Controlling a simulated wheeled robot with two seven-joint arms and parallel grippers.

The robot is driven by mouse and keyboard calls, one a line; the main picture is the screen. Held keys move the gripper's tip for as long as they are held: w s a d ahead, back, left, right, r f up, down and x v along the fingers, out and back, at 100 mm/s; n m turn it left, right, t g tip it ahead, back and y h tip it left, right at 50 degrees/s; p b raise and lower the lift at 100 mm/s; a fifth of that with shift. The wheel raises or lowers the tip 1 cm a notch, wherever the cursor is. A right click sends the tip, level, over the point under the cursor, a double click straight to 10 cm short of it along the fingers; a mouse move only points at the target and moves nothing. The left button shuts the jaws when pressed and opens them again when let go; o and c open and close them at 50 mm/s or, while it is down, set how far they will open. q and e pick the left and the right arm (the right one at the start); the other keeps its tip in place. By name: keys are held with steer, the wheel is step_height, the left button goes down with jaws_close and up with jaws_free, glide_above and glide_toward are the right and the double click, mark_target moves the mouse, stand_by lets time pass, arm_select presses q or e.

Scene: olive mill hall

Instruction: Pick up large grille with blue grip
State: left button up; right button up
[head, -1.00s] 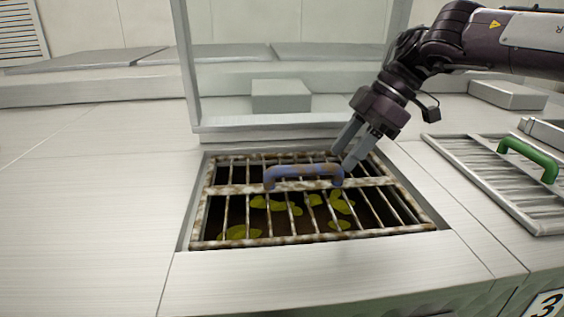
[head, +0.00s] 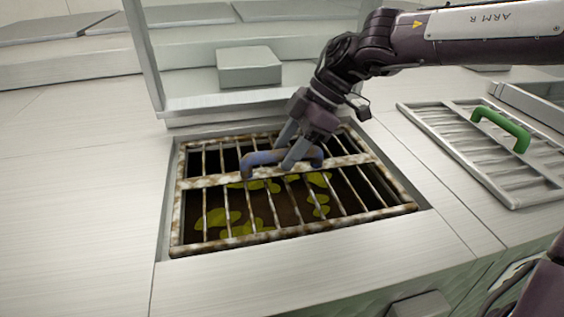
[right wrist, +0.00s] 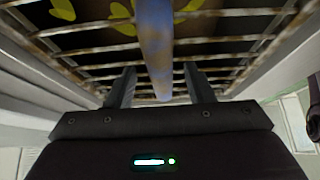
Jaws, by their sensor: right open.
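The large grille (head: 193,245) is a rusty barred frame lying in a square opening in the pale counter. Its worn blue grip (head: 250,164) arches over the middle crossbar. Yellow-green leaf-like pieces show below the bars. My right gripper (head: 288,158) reaches down from the upper right and partly covers the grip. In the right wrist view, the open fingers of my right gripper (right wrist: 160,88) are on either side of the blue grip (right wrist: 154,40), with gaps visible. Whether they touch it cannot be told. My left gripper is not in view.
A second, paler grille (head: 460,150) with a green grip (head: 500,128) lies on the counter at the right. An upright frame (head: 145,60) stands behind the opening, with a grey block (head: 248,67) behind it. The counter at the left is clear.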

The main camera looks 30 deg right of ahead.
steer(key=shift+w+a+f, duration=0.1)
steer(key=shift+a+f, duration=0.05)
steer(key=shift+f, duration=0.1)
steer(key=shift+c, duration=0.6)
jaws_close()
stand_by(0.6)
steer(key=shift+r, duration=0.15)
